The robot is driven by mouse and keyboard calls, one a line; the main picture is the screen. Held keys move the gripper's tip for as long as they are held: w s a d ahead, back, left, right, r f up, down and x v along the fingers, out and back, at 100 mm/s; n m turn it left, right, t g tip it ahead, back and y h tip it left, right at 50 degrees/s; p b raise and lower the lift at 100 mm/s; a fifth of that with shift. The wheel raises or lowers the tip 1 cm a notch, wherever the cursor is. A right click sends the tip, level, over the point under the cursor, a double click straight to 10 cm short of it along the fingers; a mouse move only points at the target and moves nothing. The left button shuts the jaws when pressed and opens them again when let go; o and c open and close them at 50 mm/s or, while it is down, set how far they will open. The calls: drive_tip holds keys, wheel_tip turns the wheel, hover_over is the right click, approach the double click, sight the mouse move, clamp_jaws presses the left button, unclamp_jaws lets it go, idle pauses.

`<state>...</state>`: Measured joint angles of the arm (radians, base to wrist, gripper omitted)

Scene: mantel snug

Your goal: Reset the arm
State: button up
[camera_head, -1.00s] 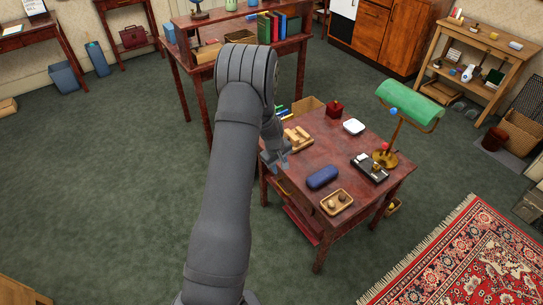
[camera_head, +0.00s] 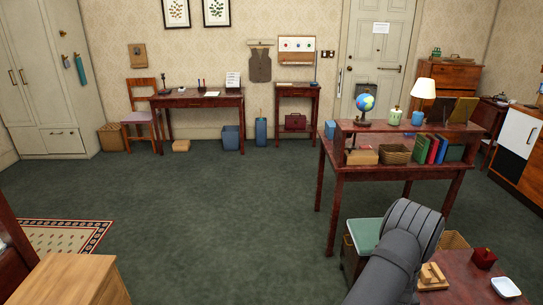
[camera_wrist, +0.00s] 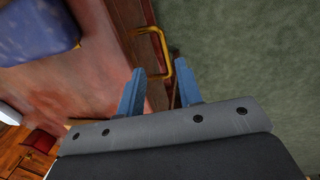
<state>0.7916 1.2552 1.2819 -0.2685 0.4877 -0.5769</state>
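My arm (camera_head: 390,262) shows at the lower right of the head view, bent beside the near desk. My gripper is out of sight there. In the wrist view my gripper (camera_wrist: 160,90) has its two blue fingers apart, with nothing seen held between them. It is over the edge of the red-brown desk (camera_wrist: 95,75), close to a brass drawer handle (camera_wrist: 153,36). I cannot tell whether a finger touches the desk or handle.
A blue case (camera_wrist: 38,25) lies on the desk. A red box (camera_head: 484,258), white dish (camera_head: 505,287) and wooden piece (camera_head: 432,277) stand near my arm. Behind is a shelved table (camera_head: 385,175) with a globe (camera_head: 365,102). The green carpet (camera_head: 215,215) at left is open.

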drive_tip(key=shift+d+f, duration=0.2)
drive_tip(key=shift+f, duration=1)
drive_tip(key=shift+d+f, duration=0.2)
drive_tip(key=shift+f, duration=0.95)
drive_tip(key=shift+d+f, duration=0.2)
drive_tip(key=shift+f, duration=1)
drive_tip(key=a+r, duration=0.3)
drive_tip(key=r, duration=1.4)
wheel_tip(320, 180, down, 17)
drive_tip(key=d, duration=0.2)
drive_tip(key=a+r, duration=0.3)
drive_tip(key=r, duration=0.5)
drive_tip(key=s+a+r+n, duration=0.1)
drive_tip(key=a+r, duration=0.3)
drive_tip(key=r, duration=0.4)
drive_tip(key=shift+g, duration=0.4)
drive_tip(key=shift+d, duration=0.1)
